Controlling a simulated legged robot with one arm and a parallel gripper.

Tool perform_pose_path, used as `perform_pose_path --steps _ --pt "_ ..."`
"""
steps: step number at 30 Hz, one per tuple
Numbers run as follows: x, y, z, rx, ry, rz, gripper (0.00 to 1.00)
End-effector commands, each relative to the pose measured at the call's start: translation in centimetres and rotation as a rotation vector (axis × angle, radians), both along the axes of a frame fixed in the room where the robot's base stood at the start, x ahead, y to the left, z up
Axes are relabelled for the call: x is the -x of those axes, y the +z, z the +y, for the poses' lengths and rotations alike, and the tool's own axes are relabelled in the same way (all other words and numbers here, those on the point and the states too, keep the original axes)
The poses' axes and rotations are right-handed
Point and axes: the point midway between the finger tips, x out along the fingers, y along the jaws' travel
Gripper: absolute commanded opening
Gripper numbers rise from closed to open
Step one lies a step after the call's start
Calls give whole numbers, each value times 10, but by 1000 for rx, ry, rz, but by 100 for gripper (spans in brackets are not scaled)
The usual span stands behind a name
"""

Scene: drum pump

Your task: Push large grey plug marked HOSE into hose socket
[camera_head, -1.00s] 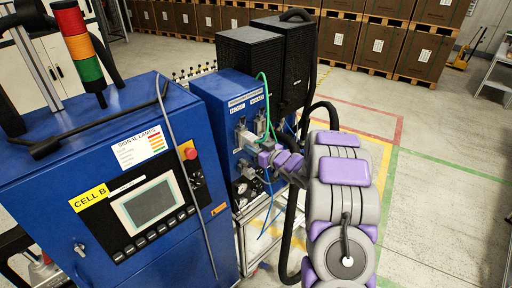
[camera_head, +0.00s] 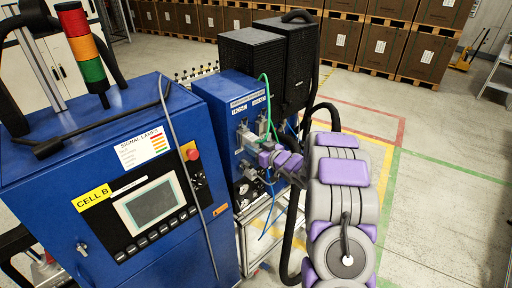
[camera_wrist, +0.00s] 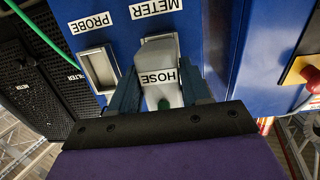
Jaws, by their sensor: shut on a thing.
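In the wrist view, the large grey plug marked HOSE (camera_wrist: 160,75) is between the two fingers of my gripper (camera_wrist: 158,88), which is shut on it. The HOSE lettering appears upside down. The plug is in front of the blue panel, below the label METER (camera_wrist: 157,8). The plug hides the socket behind it, so I cannot tell how deep it sits. A rectangular metal-framed socket (camera_wrist: 100,70) is left of the plug, by the label PROBE (camera_wrist: 92,22). In the head view, my gripper (camera_head: 251,146) is at the front of the blue box (camera_head: 222,92); the plug is small and unclear there.
A green cable (camera_head: 267,95) loops down beside my gripper, and blue tubing (camera_head: 268,200) hangs below. The blue cabinet with a screen (camera_head: 150,204) stands at the left. In the wrist view, a red knob on yellow (camera_wrist: 308,75) is at the right. Floor at the right is clear.

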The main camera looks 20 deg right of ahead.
Motion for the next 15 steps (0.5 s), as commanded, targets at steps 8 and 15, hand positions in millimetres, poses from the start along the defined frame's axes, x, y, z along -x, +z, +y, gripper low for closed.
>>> perform_pose_path --steps 8,15 --pt "-3 1 1 0 0 -3 10" --pt "-3 1 1 0 0 -2 60"
